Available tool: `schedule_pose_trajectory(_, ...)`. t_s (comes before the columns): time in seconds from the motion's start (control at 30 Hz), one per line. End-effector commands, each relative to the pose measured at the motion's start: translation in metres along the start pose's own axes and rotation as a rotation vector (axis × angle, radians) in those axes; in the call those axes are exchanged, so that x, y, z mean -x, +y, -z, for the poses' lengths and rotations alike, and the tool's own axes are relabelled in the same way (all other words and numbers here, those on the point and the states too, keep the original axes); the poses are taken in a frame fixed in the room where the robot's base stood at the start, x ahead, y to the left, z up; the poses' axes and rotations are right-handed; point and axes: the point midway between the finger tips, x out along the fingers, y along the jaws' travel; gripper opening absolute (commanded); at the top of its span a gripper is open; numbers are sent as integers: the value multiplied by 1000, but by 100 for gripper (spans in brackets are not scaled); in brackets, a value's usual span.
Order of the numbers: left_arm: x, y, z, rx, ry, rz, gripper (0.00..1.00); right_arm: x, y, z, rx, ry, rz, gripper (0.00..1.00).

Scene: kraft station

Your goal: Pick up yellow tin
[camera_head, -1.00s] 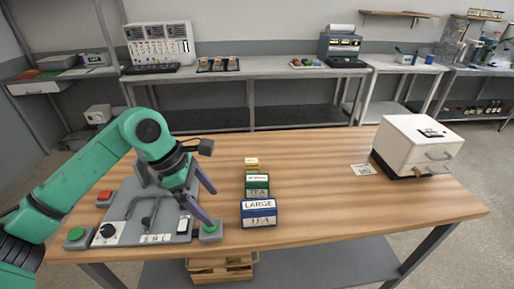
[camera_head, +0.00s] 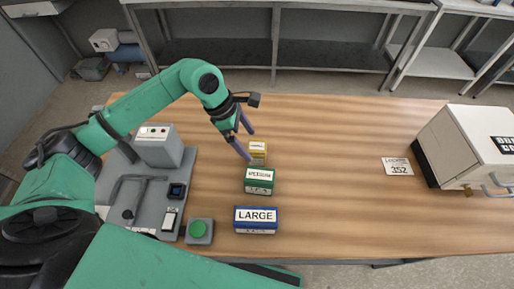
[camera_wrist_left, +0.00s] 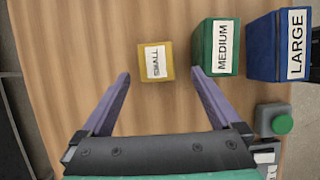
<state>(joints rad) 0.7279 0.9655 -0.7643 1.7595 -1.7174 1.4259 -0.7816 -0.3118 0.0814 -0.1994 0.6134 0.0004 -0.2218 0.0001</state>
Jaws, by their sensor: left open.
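In the left wrist view the yellow tin (camera_wrist_left: 156,62) lies ahead of and between the two purple fingers, not touching either. My left gripper (camera_head: 244,136) is open and empty, just left of the yellow tin in the head view; it also shows in the left wrist view (camera_wrist_left: 158,78). The green MEDIUM tin (camera_head: 259,181) and the blue LARGE tin (camera_head: 256,220) stand in a row in front of it. My right gripper is not in view.
A grey panel (camera_head: 150,190) with a switch and a green button (camera_head: 198,230) sits on the left of the table. A white box (camera_head: 462,145) stands at the right, beside a card marked 352 (camera_head: 397,166). The table (camera_head: 330,140) is clear between the tins and the card.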

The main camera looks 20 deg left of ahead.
Motion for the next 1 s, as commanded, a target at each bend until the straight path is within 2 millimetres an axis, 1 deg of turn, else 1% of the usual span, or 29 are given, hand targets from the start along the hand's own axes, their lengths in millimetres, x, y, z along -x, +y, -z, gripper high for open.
schedule_pose_trajectory(0.03, -4, -1, -2, -1, -1, 2, 98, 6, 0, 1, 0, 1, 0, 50)
schedule_pose_trajectory(0.13, -15, -1, -2, 0, -1, 2, 98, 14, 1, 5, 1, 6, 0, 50)
schedule_pose_trajectory(0.27, -37, -4, -4, 1, 0, 5, 98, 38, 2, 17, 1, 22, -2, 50)
schedule_pose_trajectory(0.3, -48, -4, -3, 1, -2, 4, 98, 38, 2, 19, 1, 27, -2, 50)
schedule_pose_trajectory(0.4, -62, -3, -2, 0, -1, 0, 98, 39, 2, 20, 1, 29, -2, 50)
schedule_pose_trajectory(0.6, -65, -2, 0, -2, 0, -2, 98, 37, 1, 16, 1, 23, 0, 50)
schedule_pose_trajectory(0.67, -65, -2, 0, -1, 0, -2, 75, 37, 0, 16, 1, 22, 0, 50)
schedule_pose_trajectory(0.7, -65, -2, 0, -1, 0, -2, 59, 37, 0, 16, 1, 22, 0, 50)
schedule_pose_trajectory(0.77, -65, -2, 0, -1, 0, -2, 36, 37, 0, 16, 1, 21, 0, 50)
schedule_pose_trajectory(0.8, -65, -2, 0, -1, 0, -2, 21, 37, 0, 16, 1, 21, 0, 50)
schedule_pose_trajectory(0.87, -65, -2, 0, -1, 0, -2, 0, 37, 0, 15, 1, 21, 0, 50)
schedule_pose_trajectory(1.0, -64, -2, -1, -1, -1, -2, 0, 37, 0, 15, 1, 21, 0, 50)
